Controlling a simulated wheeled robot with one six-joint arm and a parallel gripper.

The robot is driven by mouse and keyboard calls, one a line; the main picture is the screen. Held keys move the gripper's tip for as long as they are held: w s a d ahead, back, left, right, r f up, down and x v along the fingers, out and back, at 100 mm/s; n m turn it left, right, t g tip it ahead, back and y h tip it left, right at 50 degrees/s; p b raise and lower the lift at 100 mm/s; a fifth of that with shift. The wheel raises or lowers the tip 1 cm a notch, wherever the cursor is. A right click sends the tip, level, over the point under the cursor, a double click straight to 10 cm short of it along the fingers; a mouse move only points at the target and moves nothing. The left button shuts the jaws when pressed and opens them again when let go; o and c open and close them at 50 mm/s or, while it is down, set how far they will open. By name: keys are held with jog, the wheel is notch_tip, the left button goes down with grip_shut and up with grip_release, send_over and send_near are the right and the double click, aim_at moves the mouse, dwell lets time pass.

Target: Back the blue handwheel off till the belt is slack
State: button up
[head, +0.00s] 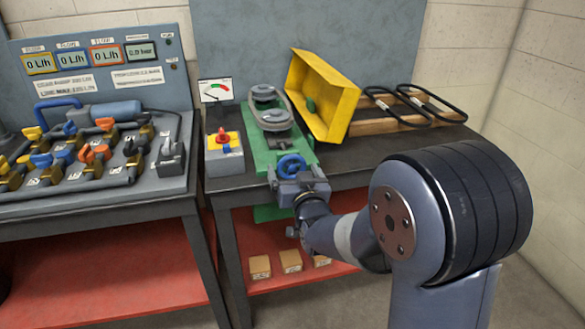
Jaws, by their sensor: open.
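The blue handwheel (291,165) is at the near end of a green machine bed (262,156) on the dark bench. My gripper (299,184) is open, just in front of the handwheel and overlapping its lower edge in the head view. I cannot tell whether the jaws touch or surround the rim. Behind the wheel, a dark belt (252,107) loops around two grey pulleys (264,93). Its tension cannot be judged from here. A gauge (216,90) with a red and green scale stands left of the pulleys; its needle is too small to read.
A yellow guard (335,107) stands tilted right of the pulleys. A switch box (224,158) with a red knob is left of the bed. A valve bench (92,198) stands further left. Small boxes (290,261) sit on the red lower shelf.

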jog(key=v, duration=0.9)
jog(key=shift+w, duration=0.15)
jog(key=x, duration=1.1)
